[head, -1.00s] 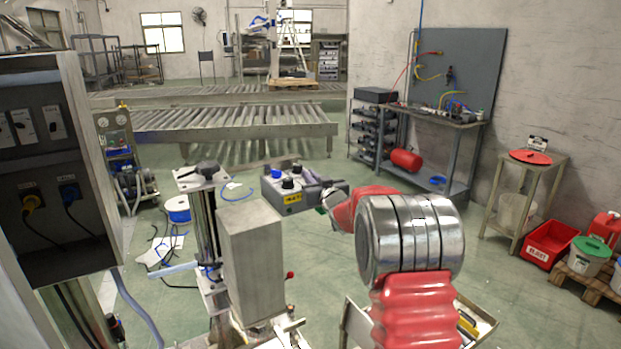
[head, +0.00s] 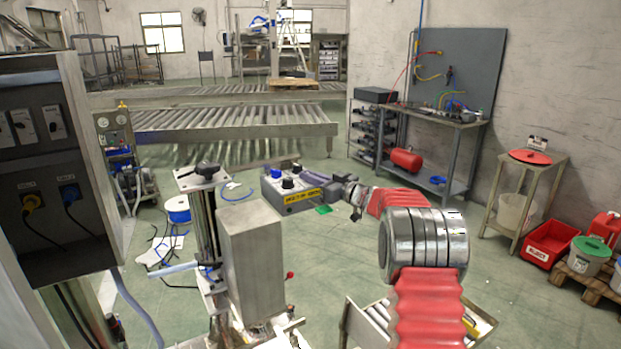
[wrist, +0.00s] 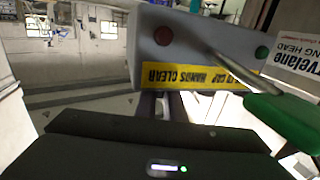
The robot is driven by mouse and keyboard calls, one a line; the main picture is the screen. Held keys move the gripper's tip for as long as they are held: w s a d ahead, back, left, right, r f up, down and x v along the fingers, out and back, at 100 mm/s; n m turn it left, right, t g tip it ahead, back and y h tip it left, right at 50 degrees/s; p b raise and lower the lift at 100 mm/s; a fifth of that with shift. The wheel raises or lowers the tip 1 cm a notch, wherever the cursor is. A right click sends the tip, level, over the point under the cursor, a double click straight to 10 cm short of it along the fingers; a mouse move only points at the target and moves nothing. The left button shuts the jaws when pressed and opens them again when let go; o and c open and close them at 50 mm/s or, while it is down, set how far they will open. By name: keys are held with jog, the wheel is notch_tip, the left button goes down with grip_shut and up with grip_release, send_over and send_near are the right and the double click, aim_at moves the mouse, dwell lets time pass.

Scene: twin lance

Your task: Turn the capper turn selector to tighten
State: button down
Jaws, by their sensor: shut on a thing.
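The grey control box (head: 276,196) with a yellow warning label stands mid-view, left of my gripper (head: 328,181). A blue knob (head: 277,174) and a black knob (head: 288,183) show on it. In the wrist view the box (wrist: 205,35) fills the upper middle, with a red button (wrist: 163,35), a green button (wrist: 262,52) and the yellow label (wrist: 190,77). My gripper's fingers (wrist: 163,104) pass out of sight at the box's lower edge. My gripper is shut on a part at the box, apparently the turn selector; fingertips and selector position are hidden.
A green handle (wrist: 285,122) with a metal shaft lies close at the right in the wrist view. A grey metal post block (head: 250,265) stands left of my arm. A steel roller conveyor (head: 230,125) crosses behind. A workbench (head: 430,118) stands at the right.

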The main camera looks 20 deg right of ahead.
jog(key=shift+d+n+g+y, duration=0.1)
jog(key=shift+n+g+y, duration=0.9)
jog(key=shift+y, duration=0.4)
jog(key=shift+r+n+g+y, duration=0.1)
jog(key=shift+n+g+y, duration=0.2)
jog(key=shift+n+y, duration=0.2)
jog(key=c, duration=1.9)
grip_release()
jog(key=shift+o, duration=0.2)
jog(key=v, duration=1.3)
jog(key=shift+s+d, duration=0.2)
jog(key=shift+s, duration=0.05)
